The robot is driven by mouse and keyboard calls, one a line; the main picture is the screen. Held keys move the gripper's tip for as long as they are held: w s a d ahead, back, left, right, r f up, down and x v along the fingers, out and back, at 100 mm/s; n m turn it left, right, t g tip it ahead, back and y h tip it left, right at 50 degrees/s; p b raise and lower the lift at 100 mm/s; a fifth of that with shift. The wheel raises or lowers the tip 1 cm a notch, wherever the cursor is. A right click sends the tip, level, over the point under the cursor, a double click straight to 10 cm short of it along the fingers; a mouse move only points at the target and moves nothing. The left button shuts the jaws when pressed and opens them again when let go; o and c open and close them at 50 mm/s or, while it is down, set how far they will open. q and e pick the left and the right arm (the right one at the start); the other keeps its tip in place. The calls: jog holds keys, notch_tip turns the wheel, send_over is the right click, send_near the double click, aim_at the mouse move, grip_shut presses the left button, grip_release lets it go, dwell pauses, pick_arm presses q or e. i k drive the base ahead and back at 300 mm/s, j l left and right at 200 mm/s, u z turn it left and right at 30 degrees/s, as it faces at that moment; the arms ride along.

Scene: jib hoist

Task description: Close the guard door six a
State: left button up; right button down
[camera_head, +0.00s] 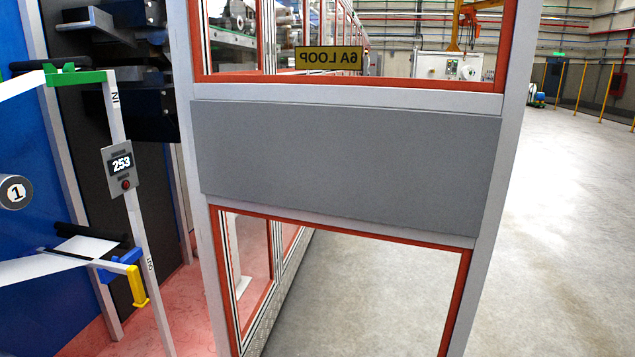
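The guard door (345,165) fills the middle of the camera_head view. It has a pale grey frame, a solid grey middle panel, and orange-trimmed windows above and below. A yellow sign (329,60) reading "6A LOOP" shows mirrored in the upper window, so I see it from behind. The door appears to stand open, with the machine bay exposed at its left and open floor at its right. I see no handle or latch clearly. Neither of my grippers is in view.
At the left is a white machine frame with a "253" display (122,164), a yellow-and-blue handle-like part (137,284) and a roller marked 1 (15,192). Reddish floor (90,340) lies below. Orange-framed guarding (252,265) runs back behind the door. Concrete floor (565,230) at the right is clear.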

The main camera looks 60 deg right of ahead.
aim_at(423, 163)
jog(key=k+l, duration=0.1)
jog(key=l, duration=0.3)
jog(key=k+l+u, duration=0.1)
jog(key=l, duration=0.35)
jog(key=k+l, duration=0.1)
jog(key=l, duration=0.3)
jog(key=k+l+u, duration=0.15)
jog(key=l, duration=0.3)
jog(key=k+l, duration=0.1)
jog(key=l, duration=0.3)
jog(key=k+l+u, duration=0.1)
jog(key=l, duration=0.3)
jog(key=k+l, duration=0.2)
jog(key=l, duration=0.2)
jog(key=k+l+u, duration=0.1)
jog(key=l, duration=0.3)
jog(key=k, duration=0.05)
